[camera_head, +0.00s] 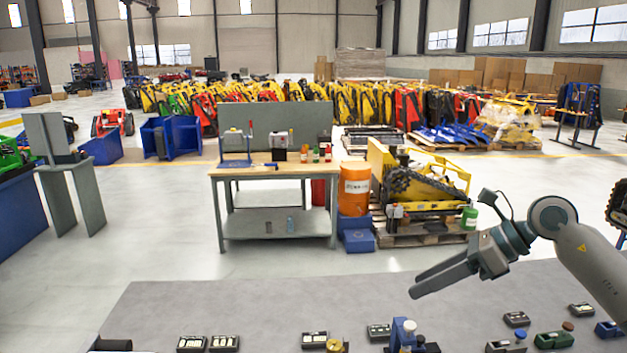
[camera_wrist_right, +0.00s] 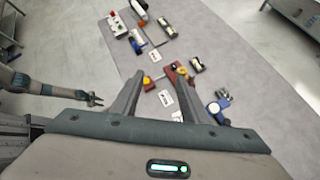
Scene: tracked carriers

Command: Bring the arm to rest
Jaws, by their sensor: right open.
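My right gripper (camera_head: 414,284) comes in from the right in the head view, above the grey table top (camera_head: 230,310). It is open, with both fingers pointing left and slightly down. In the right wrist view its spread fingers (camera_wrist_right: 163,76) hold nothing, and the table with its small parts shows beyond and between them. An arm at the left of that view, which looks like my left one, ends in a small gripper (camera_wrist_right: 95,99); its jaws are too small to judge. No left arm shows in the head view.
Small device boxes (camera_head: 313,340), a blue-topped fixture (camera_head: 403,335) and a green part (camera_head: 553,339) line the table's near side. A workbench (camera_head: 270,170), an orange drum (camera_head: 354,188) and a pallet with yellow machinery (camera_head: 420,185) stand beyond.

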